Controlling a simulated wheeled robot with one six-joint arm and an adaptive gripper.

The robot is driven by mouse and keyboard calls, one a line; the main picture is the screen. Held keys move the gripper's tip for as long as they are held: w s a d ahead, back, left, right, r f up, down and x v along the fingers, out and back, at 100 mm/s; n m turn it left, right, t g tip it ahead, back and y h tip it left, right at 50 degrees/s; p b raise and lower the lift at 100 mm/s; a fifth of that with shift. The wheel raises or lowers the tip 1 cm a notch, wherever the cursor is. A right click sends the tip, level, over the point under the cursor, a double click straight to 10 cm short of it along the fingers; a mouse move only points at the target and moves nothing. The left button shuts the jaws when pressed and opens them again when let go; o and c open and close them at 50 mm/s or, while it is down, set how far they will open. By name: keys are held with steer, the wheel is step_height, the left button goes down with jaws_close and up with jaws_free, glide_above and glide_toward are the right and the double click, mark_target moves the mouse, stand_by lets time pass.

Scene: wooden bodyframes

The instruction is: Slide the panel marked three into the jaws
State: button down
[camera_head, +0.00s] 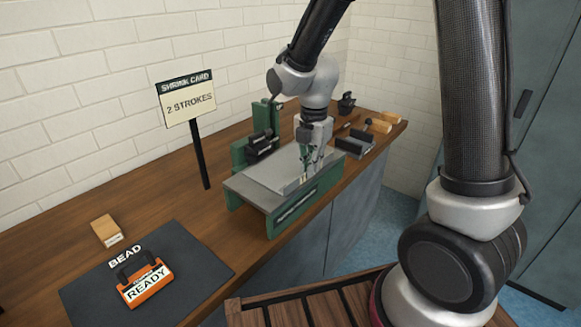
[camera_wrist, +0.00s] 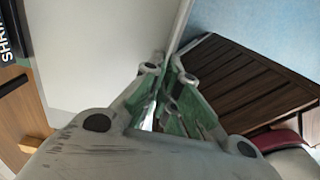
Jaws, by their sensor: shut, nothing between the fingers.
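A flat grey panel (camera_head: 262,172) lies on a green stand (camera_head: 272,226) on the wooden bench. A small pale mark shows near its right edge, but I cannot read a number. A green machine (camera_head: 240,155) with dark jaws (camera_head: 262,146) stands right behind the panel's far left side; I cannot tell whether the panel is between the jaws. My gripper (camera_head: 307,160) points down at the panel's right edge, shut and empty. I cannot tell whether it touches. In the wrist view, the panel (camera_wrist: 85,50) fills the upper left beside my fingers (camera_wrist: 165,100).
A sign reading "SHRINK CARD 2 STROKES" (camera_head: 188,104) stands left of the machine. An orange "READY" device (camera_head: 145,285) sits on a dark mat (camera_head: 200,245) marked "BEAD". A wooden block (camera_head: 106,230) lies nearby. A dark tray (camera_head: 355,143) and wooden blocks (camera_head: 382,122) lie behind my gripper.

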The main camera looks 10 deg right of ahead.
mark_target(293, 167)
steer(key=shift+w+a, duration=0.15)
steer(key=shift+w, duration=0.1)
steer(key=shift+w+a, duration=0.75)
steer(key=shift+w, duration=0.25)
steer(key=shift+w, duration=0.1)
steer(key=shift+w+a, duration=0.9)
steer(key=shift+w, duration=0.2)
steer(key=c, duration=1)
jaws_free()
step_height(293, 167, up, 7)
stand_by(0.3)
steer(key=s+d, duration=0.7)
steer(key=s, duration=0.2)
steer(key=shift+s, duration=0.35)
stand_by(0.4)
